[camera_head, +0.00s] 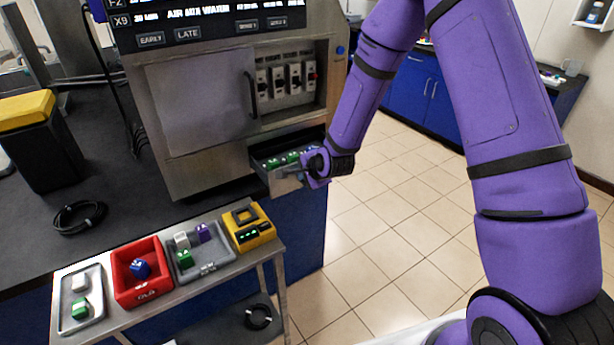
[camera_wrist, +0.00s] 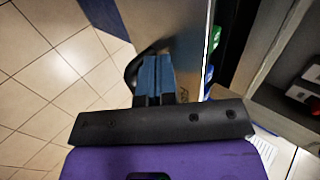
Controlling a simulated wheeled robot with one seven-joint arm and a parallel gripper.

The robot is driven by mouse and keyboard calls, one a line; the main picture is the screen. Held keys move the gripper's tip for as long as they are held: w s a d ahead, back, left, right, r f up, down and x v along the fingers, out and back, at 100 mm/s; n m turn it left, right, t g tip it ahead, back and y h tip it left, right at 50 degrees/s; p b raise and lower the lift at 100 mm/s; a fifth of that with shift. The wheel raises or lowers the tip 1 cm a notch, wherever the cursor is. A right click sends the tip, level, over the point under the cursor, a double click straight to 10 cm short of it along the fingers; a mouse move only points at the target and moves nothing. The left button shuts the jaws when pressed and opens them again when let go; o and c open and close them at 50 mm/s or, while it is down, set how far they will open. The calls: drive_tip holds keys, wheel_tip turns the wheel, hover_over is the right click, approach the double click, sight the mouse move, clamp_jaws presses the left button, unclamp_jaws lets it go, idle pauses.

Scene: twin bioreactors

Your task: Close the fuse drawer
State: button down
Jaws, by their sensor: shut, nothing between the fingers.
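The fuse drawer (camera_head: 258,167) stands pulled out from the lower right of the grey cabinet, with several green fuses (camera_head: 283,160) in it. My gripper (camera_head: 291,172) is at the drawer's front face, on its outer side. In the wrist view, the blue fingers of my gripper (camera_wrist: 153,62) are together with nothing between them. They lie against or very close to the metal drawer front (camera_wrist: 180,25), beside a dark curved handle (camera_wrist: 133,66). I cannot tell whether they touch it. Green and blue fuses (camera_wrist: 209,62) show behind the front edge.
Above the drawer is a recess with several switches (camera_head: 285,80) beside a grey door (camera_head: 205,100). A side table (camera_head: 205,278) in front holds a red bin (camera_head: 150,292), grey trays (camera_head: 215,262) and a yellow device (camera_head: 249,227). Tiled floor (camera_head: 375,225) is clear to the right.

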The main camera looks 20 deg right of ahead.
drive_tip(key=w+a, duration=0.1)
drive_tip(key=w, duration=0.3)
drive_tip(key=w+a, duration=0.2)
drive_tip(key=w, duration=0.3)
drive_tip(key=w+a, duration=0.1)
drive_tip(key=w, duration=0.4)
drive_tip(key=shift+a, duration=0.25)
drive_tip(key=shift+w+a, duration=0.15)
drive_tip(key=shift+w, duration=0.25)
drive_tip(key=shift+w+r, duration=0.1)
drive_tip(key=shift+w+r, duration=0.1)
